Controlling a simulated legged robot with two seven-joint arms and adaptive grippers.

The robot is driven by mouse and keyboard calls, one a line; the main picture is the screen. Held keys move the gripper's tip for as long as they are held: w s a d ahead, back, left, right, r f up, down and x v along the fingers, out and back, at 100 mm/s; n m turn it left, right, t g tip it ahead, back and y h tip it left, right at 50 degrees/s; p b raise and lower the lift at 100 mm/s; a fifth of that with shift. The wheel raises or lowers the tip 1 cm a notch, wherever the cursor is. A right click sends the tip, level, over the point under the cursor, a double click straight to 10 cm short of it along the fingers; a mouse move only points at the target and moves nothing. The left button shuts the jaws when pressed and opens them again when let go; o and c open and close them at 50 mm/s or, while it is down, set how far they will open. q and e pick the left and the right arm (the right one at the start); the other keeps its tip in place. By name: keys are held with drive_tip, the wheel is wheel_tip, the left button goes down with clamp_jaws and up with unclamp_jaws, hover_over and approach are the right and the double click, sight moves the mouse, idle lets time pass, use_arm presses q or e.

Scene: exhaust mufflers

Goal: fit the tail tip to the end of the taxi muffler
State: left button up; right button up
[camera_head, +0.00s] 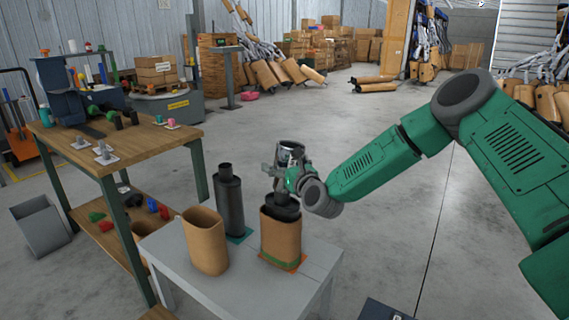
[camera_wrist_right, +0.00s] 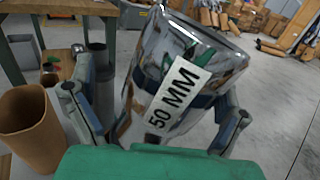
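My right gripper (camera_head: 287,165) is shut on a shiny chrome tail tip (camera_head: 291,148), held roughly upright. In the right wrist view the tip (camera_wrist_right: 175,75), labelled "50 MM", is tilted between the fingers (camera_wrist_right: 160,105). Directly below it stands a brown muffler (camera_head: 281,235) with a dark top and green band, on an orange mat. I cannot tell whether the tip touches its dark neck. A black muffler (camera_head: 229,202) stands behind left on a teal mat. Neither muffler shows a readable taxi marking. My left gripper is not in view.
An open brown sleeve (camera_head: 206,245) stands on the left of the small grey table (camera_head: 255,285). A wooden workbench (camera_head: 150,138) with tools and small parts is at the left. A grey bin (camera_head: 40,225) lies on the floor. Open floor lies behind the table.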

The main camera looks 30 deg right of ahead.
idle(0.3)
drive_tip(key=s+a, duration=0.2)
drive_tip(key=s, duration=0.9)
drive_tip(key=shift+s, duration=0.35)
drive_tip(key=s+a+f+n+g+y+p, duration=0.3)
drive_tip(key=s+a+f+n+g+y, duration=0.15)
drive_tip(key=a+f+n, duration=0.55)
drive_tip(key=s+a+f+n+g+y+p, duration=0.1)
drive_tip(key=s+a+f+n+g, duration=0.25)
drive_tip(key=s+n, duration=0.3)
drive_tip(key=s+a+f+n+g+y+p, duration=0.1)
drive_tip(key=s+a+f+n+g, duration=0.2)
drive_tip(key=s+n, duration=0.35)
drive_tip(key=s+d+f+n+g+h+p, duration=0.1)
drive_tip(key=s+n+g, duration=0.2)
drive_tip(key=s+n, duration=0.4)
drive_tip(key=s+d+f+n+g+h+p, duration=0.1)
drive_tip(key=s+f+n+g+h+p, duration=0.1)
drive_tip(key=s+n, duration=0.6)
drive_tip(key=s+g, duration=0.1)
drive_tip(key=s, duration=0.3)
drive_tip(key=shift+d+f+n, duration=0.15)
drive_tip(key=shift+d+n, duration=0.15)
drive_tip(key=shift+d, duration=0.1)
